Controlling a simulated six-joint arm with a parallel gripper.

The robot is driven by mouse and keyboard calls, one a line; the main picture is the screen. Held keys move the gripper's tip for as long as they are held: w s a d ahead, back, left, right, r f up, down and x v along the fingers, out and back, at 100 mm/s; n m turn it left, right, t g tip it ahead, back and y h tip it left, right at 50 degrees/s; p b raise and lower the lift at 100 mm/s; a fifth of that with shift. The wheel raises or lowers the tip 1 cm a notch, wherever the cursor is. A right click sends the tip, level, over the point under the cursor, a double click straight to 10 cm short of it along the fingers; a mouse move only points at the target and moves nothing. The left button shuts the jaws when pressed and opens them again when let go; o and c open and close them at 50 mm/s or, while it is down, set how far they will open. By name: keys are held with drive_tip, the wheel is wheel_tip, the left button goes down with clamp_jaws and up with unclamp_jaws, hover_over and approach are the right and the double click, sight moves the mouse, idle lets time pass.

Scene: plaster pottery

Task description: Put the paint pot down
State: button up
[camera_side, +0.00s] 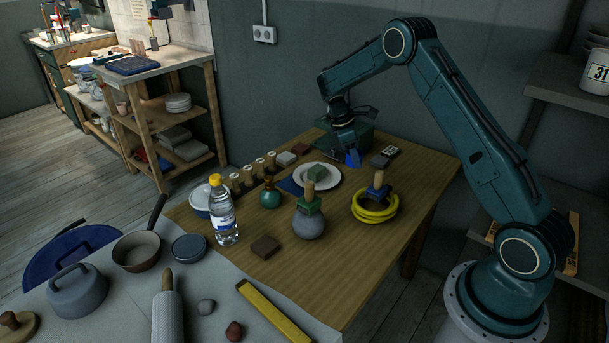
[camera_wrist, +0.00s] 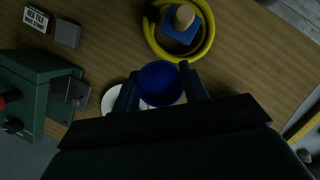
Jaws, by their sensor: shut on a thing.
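The paint pot is a small blue round vessel. In the wrist view the pot (camera_wrist: 161,82) sits between my two fingers, its open top towards the camera. In the side view a small part of the blue pot (camera_side: 353,159) shows below my gripper (camera_side: 347,150), which hides the rest. My gripper (camera_wrist: 160,85) is shut on the pot. The pot is at the far side of the wooden table (camera_side: 330,255), behind and right of a white plate (camera_side: 333,183). I cannot tell whether its base touches the table.
A yellow coil (camera_side: 375,215) lies around a blue block with a wooden knob (camera_side: 379,179). A green machine (camera_wrist: 40,85) stands close by, and small blocks (camera_side: 380,161) lie near the pot. A grey vase (camera_side: 309,223) and a bottle (camera_side: 222,215) stand nearer the front.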

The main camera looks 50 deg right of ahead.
drive_tip(key=s+d+r+n+t+h, duration=0.15)
drive_tip(key=d+n, duration=0.35)
drive_tip(key=d, duration=0.9)
wheel_tip(320, 180, up, 4)
drive_tip(key=n+t, duration=0.2)
drive_tip(key=n, duration=0.3)
hover_over(410, 172)
drive_tip(key=a, duration=0.1)
drive_tip(key=shift+w+a+h, duration=0.1)
drive_tip(key=shift+h, duration=0.15)
drive_tip(key=shift+f, duration=0.1)
wheel_tip(410, 172, down, 20)
drive_tip(key=shift+r, duration=0.1)
drive_tip(key=o, duration=1)
drive_tip(key=v, duration=1.2)
